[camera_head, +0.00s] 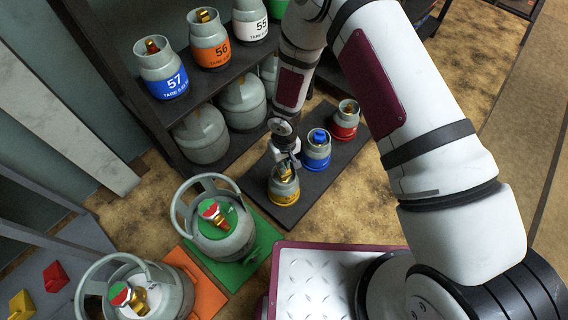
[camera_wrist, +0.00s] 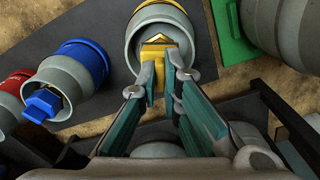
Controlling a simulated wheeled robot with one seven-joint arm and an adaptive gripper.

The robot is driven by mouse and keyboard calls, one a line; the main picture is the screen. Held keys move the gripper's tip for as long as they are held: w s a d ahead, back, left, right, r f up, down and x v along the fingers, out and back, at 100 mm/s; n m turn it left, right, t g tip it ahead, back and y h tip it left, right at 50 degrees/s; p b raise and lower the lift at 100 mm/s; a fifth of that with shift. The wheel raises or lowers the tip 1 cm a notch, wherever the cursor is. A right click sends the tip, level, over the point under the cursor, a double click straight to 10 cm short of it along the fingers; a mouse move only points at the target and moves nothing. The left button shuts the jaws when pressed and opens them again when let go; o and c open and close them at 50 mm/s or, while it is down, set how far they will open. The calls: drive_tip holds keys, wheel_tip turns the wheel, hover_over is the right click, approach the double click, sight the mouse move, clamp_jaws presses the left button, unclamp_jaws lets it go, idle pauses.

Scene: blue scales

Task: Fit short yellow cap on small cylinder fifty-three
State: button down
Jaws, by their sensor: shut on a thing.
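The small grey cylinder with a yellow band (camera_head: 284,193) stands on a dark board; it also shows at the top of the wrist view (camera_wrist: 165,24). Its number is not readable. My gripper (camera_head: 286,160) is directly above its top, and it shows in the wrist view too (camera_wrist: 166,82). The fingers are shut on the short yellow cap (camera_wrist: 155,52). The cap is at the cylinder's collar opening, over the valve area. Whether it is seated on the valve is hidden by the fingers and collar.
A blue-banded cylinder with a blue cap (camera_head: 317,150) and a red-banded one (camera_head: 345,120) stand close by on the dark board (camera_head: 262,205). A larger cylinder (camera_head: 218,232) stands on a green plate. A shelf with numbered cylinders (camera_head: 164,72) rises behind. Red (camera_head: 56,277) and yellow pieces (camera_head: 20,305) lie lower left.

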drive_tip(key=shift+f+b, duration=1)
drive_tip(key=shift+f, duration=0.2)
drive_tip(key=c, duration=1.7)
unclamp_jaws()
drive_tip(key=shift+r, duration=0.1)
wheel_tip(320, 180, up, 12)
